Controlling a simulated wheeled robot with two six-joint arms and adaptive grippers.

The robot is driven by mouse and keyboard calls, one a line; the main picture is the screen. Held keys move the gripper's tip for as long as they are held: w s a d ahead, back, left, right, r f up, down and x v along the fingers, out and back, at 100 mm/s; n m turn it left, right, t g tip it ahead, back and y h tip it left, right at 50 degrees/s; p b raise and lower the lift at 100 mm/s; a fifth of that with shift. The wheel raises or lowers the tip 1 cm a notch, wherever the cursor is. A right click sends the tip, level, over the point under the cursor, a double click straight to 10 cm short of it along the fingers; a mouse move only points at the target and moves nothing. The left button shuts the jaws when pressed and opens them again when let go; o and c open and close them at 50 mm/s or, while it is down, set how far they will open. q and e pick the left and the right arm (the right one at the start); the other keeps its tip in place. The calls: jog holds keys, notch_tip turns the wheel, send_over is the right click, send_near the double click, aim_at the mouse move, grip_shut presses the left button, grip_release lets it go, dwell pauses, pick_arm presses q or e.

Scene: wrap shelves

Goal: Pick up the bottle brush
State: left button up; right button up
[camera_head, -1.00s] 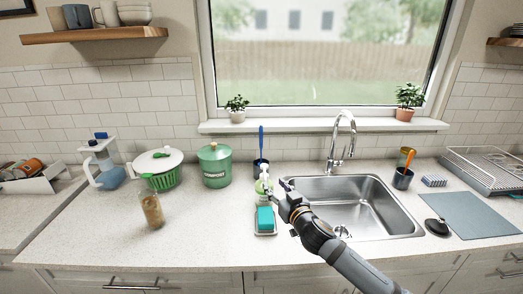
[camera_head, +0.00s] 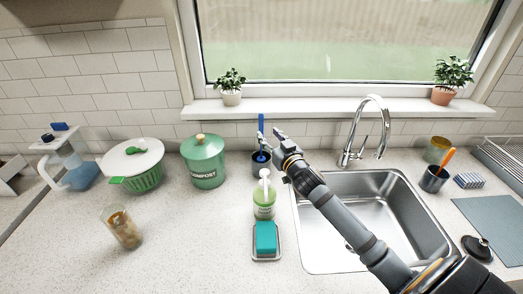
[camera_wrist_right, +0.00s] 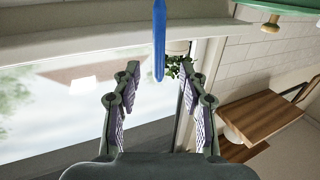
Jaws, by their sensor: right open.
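The bottle brush shows as a blue handle (camera_head: 261,122) that stands upright in a dark blue cup (camera_head: 262,163) at the back of the counter, left of the sink. Its head is hidden in the cup. My right gripper (camera_head: 268,137) is open at the handle, above the cup. In the right wrist view the blue handle (camera_wrist_right: 159,38) comes down from the top edge, and its end lies in the gap between the open fingertips (camera_wrist_right: 160,75). I cannot tell whether a finger touches it. My left gripper is not in view.
A green soap bottle (camera_head: 264,200) and a teal sponge on a tray (camera_head: 266,258) stand in front of the cup. A green compost bin (camera_head: 204,163) is to the left. The sink (camera_head: 375,215) and faucet (camera_head: 368,130) are to the right. The front left counter is mostly clear.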

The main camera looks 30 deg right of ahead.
aim_at(262, 128)
jog(key=w, duration=0.2)
jog(key=shift+w+d+f, duration=0.15)
jog(key=shift+w, duration=0.15)
jog(key=shift+w+p, duration=0.2)
jog(key=shift+p, duration=0.2)
jog(key=w+p, duration=0.2)
jog(key=w, duration=0.2)
jog(key=shift+w+d+f, duration=0.1)
jog(key=shift+w+f, duration=0.05)
jog(key=shift+w, duration=0.2)
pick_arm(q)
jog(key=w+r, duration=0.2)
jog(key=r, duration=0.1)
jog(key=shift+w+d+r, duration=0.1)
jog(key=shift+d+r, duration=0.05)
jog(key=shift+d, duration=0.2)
pick_arm(e)
jog(key=shift+s, duration=0.1)
jog(key=c, duration=0.3)
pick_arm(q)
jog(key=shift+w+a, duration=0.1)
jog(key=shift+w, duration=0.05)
pick_arm(e)
grip_shut()
